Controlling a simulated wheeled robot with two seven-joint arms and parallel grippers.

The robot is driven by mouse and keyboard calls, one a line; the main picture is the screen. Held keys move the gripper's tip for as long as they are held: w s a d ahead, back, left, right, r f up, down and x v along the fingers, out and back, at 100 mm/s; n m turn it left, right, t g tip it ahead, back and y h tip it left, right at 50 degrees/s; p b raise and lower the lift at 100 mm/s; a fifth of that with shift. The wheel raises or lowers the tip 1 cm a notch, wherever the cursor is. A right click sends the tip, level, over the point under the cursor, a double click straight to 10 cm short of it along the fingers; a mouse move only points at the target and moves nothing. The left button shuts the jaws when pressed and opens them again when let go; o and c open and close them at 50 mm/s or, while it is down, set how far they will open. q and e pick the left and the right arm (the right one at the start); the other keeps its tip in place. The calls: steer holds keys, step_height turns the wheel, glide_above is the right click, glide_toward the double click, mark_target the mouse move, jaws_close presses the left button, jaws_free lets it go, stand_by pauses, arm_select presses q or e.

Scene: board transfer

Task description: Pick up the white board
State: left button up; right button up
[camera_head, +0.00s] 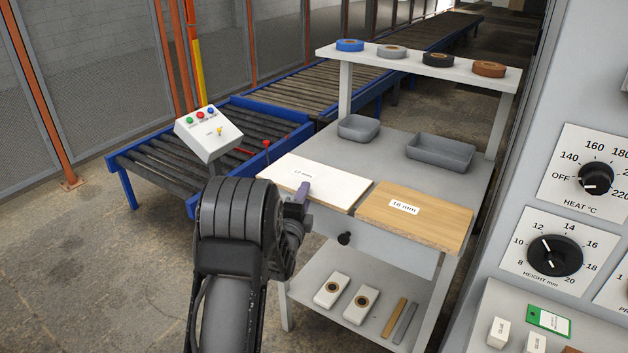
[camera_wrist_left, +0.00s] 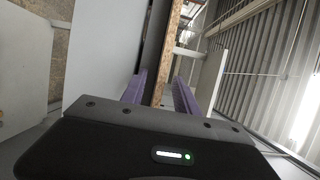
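The white board (camera_head: 325,184), with a small thickness label, lies flat on the left front of the grey workbench. My left gripper (camera_head: 301,194) is at its front edge, turned on its side. One purple finger shows in the head view; my wrist hides the rest. In the left wrist view, both purple fingers of the left gripper (camera_wrist_left: 160,94) are apart. A brown chipboard edge, seemingly that of the white board (camera_wrist_left: 168,50), lines up with the gap between them. I cannot tell whether the fingers overlap it. My right gripper is not in view.
A wood-coloured board (camera_head: 425,222) lies just right of the white one. Two grey trays (camera_head: 440,152) stand behind, below a raised shelf (camera_head: 450,70) with tape rolls. A drawer knob (camera_head: 344,239) sticks out below. A control box (camera_head: 208,134) and roller conveyor (camera_head: 160,165) stand left.

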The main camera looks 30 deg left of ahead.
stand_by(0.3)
arm_select(q)
jaws_close()
steer(key=shift+r, duration=0.1)
stand_by(1.2)
